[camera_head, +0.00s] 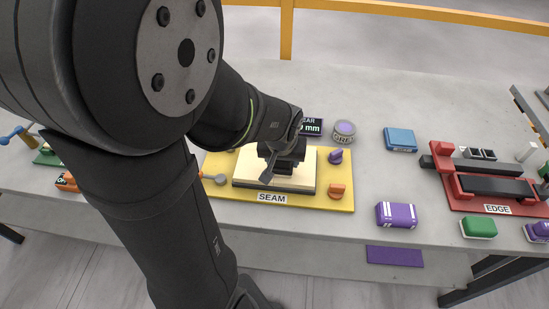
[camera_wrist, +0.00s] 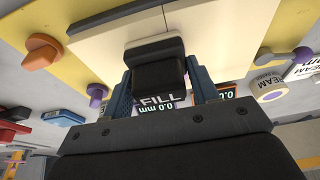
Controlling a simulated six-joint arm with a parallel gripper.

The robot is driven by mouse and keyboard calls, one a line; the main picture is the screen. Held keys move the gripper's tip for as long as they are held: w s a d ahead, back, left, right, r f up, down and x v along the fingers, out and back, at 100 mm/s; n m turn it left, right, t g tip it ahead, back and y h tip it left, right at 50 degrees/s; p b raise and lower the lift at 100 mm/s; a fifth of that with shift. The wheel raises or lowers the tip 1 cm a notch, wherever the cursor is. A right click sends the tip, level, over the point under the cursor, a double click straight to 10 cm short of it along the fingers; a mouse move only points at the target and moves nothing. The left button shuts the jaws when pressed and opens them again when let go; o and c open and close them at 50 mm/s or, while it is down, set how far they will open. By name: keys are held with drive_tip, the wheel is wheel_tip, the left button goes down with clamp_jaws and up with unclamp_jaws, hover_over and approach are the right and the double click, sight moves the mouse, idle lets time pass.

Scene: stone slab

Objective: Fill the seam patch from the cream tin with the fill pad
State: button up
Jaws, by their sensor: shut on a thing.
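My gripper (camera_wrist: 160,84) is shut on the black fill pad (camera_wrist: 157,72), which carries a FILL label and sits between the two blue fingers. The pad is over the cream slab (camera_wrist: 95,42) on the yellow SEAM fixture; I cannot tell whether it touches. A thin seam line runs across the slab up to the pad, and the patch under the pad is hidden. In the head view my gripper (camera_head: 284,160) is over the middle of the slab (camera_head: 302,180). The round cream tin (camera_head: 344,130) stands behind and right of the fixture; it also shows in the wrist view (camera_wrist: 268,89).
The yellow SEAM fixture (camera_head: 335,203) has a purple knob (camera_head: 335,156) and an orange knob (camera_head: 337,190). A small display (camera_head: 312,126) stands behind it. A purple-and-white block (camera_head: 396,215), a blue box (camera_head: 400,139) and the red EDGE fixture (camera_head: 468,203) are to the right.

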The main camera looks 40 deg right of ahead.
drive_tip(key=shift+w+d+f, duration=0.15)
drive_tip(key=shift+w+d, duration=0.55)
drive_tip(key=shift+d, duration=0.1)
drive_tip(key=shift+w+a, duration=1.35)
drive_tip(key=shift+a, duration=0.05)
drive_tip(key=shift+w+d, duration=0.7)
drive_tip(key=shift+w, duration=0.05)
drive_tip(key=shift+s+d, duration=1.45)
drive_tip(key=shift+w+d, duration=0.7)
drive_tip(key=shift+w, duration=0.1)
drive_tip(key=shift+w+a, duration=1.4)
wheel_tip(320, 180, up, 6)
